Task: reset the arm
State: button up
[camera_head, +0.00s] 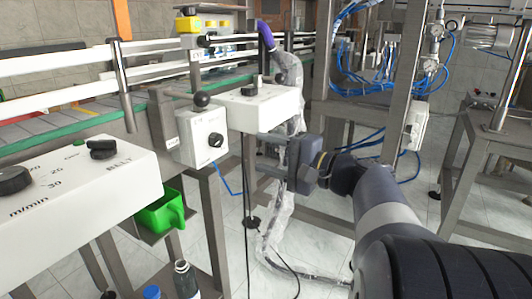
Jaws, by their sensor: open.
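My arm reaches in from the lower right, with its dark, thick links in the foreground. My gripper (260,153) is near the middle of the view, pointing left. Its two fingers are apart and nothing shows between them. It appears in front of the clear, wrinkled hose and just right of the small white control box (202,136) with a black knob. The distance from the fingers to that box cannot be told.
A white control panel (75,190) with black knobs stands at left. Another white box (262,108) sits above my gripper. A green scoop (162,212) and a bottle (186,280) are lower left. Metal frame posts (395,85) and blue tubes stand behind. Tiled floor shows below.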

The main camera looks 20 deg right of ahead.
aim_at(220, 141)
jog(key=b+x, duration=0.2)
jog(key=x, duration=0.7)
jog(key=shift+w+a+b, duration=0.25)
jog(key=shift+w+b, duration=0.05)
jog(key=shift+w+a, duration=0.3)
jog(key=shift+w, duration=0.15)
